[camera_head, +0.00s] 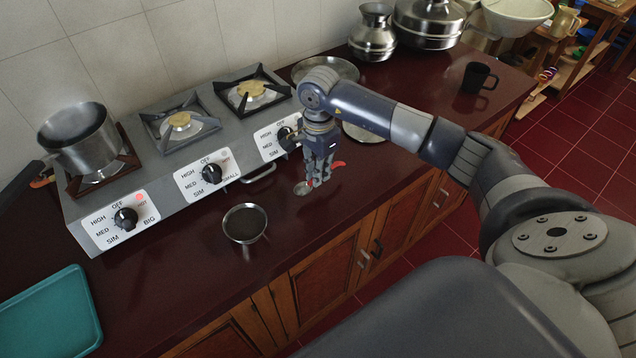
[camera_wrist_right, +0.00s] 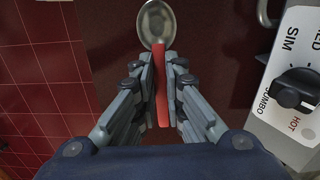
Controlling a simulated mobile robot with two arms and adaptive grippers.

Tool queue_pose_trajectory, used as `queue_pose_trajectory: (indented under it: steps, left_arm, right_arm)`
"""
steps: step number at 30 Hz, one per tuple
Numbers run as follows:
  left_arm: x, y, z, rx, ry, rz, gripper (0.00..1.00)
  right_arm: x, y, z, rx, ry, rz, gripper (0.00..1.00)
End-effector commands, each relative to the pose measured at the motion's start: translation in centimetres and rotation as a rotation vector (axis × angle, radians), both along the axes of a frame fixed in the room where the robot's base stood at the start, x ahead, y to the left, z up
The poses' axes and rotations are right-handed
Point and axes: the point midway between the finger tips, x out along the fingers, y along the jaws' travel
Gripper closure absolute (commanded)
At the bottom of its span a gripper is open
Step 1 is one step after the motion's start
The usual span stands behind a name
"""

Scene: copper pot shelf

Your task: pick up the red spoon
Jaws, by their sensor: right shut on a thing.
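The red spoon has a red handle and a round metal bowl. In the right wrist view its handle (camera_wrist_right: 161,88) runs between my two fingers, and its metal bowl (camera_wrist_right: 156,22) sticks out past the fingertips. My right gripper (camera_wrist_right: 160,75) is shut on the handle. In the head view my right gripper (camera_head: 318,178) is low over the dark red counter, in front of the stove's right end. The spoon's bowl (camera_head: 302,188) shows left of the fingers, and a red handle end (camera_head: 338,164) shows on the right. I cannot tell whether the spoon touches the counter. My left gripper is not in view.
A grey stove (camera_head: 160,200) with several knobs runs along the wall, holding a metal pot (camera_head: 80,140). A small metal bowl (camera_head: 244,222) stands in front. A teal tray (camera_head: 48,318) lies at lower left. A black mug (camera_head: 477,78) and metal pots (camera_head: 373,38) stand farther back.

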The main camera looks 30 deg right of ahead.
Motion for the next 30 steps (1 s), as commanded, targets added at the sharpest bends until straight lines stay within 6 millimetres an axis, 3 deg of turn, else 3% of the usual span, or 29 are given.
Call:
queue_pose_trajectory:
  steps: [1,12,18,24,30]
  left_arm:
    - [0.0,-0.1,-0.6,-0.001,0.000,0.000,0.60]
    - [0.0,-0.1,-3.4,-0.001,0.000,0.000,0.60]
    - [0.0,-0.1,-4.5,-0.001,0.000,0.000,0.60]
    - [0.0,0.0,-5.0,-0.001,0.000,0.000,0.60]
    - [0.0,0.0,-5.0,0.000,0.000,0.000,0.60]
  right_arm:
    - [-1.4,-0.3,-0.7,-0.005,0.009,0.002,1.00]
    - [-10.1,-1.0,0.0,-0.006,0.008,0.003,1.00]
    - [-13.7,-1.2,0.5,-0.005,0.009,0.003,1.00]
    - [-15.5,-1.3,0.8,-0.003,0.009,0.001,1.00]
    - [-15.9,-1.3,1.0,-0.001,0.009,0.001,1.00]
